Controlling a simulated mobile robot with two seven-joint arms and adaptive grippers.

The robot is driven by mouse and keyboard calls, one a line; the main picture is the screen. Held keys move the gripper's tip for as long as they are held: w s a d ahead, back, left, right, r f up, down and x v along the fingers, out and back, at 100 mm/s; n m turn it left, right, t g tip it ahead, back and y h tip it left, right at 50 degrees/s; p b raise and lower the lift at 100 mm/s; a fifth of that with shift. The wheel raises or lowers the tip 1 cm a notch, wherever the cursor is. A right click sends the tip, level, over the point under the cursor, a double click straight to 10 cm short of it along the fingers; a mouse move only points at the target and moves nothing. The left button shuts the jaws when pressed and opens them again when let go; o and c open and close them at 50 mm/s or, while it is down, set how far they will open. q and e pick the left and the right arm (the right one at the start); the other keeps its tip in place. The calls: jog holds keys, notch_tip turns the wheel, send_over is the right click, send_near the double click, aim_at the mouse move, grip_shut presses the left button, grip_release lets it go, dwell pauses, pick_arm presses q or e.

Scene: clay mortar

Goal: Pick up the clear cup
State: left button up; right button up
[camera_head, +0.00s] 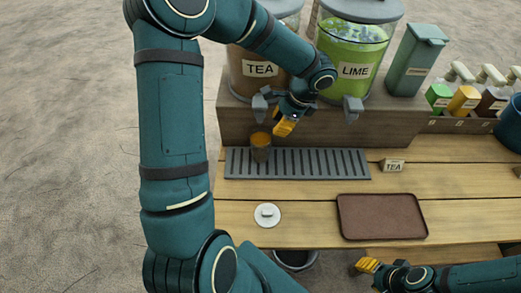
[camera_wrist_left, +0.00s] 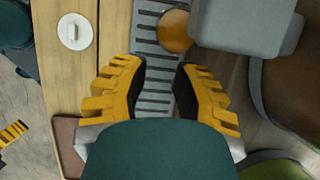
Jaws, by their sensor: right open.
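The clear cup (camera_head: 260,153) holds an orange-brown drink and stands upright at the left part of the grey slatted drip tray (camera_head: 330,164), in front of the TEA dispenser (camera_head: 262,84). It also shows in the left wrist view (camera_wrist_left: 175,32), beyond my fingertips and partly covered by a grey part. My left gripper (camera_head: 284,126) is just to the right of the cup, near its rim height. In the left wrist view its yellow fingers (camera_wrist_left: 160,68) are apart with nothing between them. My right gripper (camera_head: 367,265) is open and empty at the table's front edge.
A LIME dispenser (camera_head: 352,60) stands right of the TEA one; their grey taps hang close around my left gripper. A brown tray (camera_head: 382,196), a white disc (camera_head: 267,215) and a small TEA sign (camera_head: 392,165) are on the table. Bottles (camera_head: 465,100) stand at right.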

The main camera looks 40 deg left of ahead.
aim_at(256, 155)
pick_arm(q)
jog(key=b+x, duration=0.2)
jog(key=x, duration=1.1)
jog(key=shift+f+b, duration=0.25)
jog(key=shift+b, duration=0.1)
grip_shut()
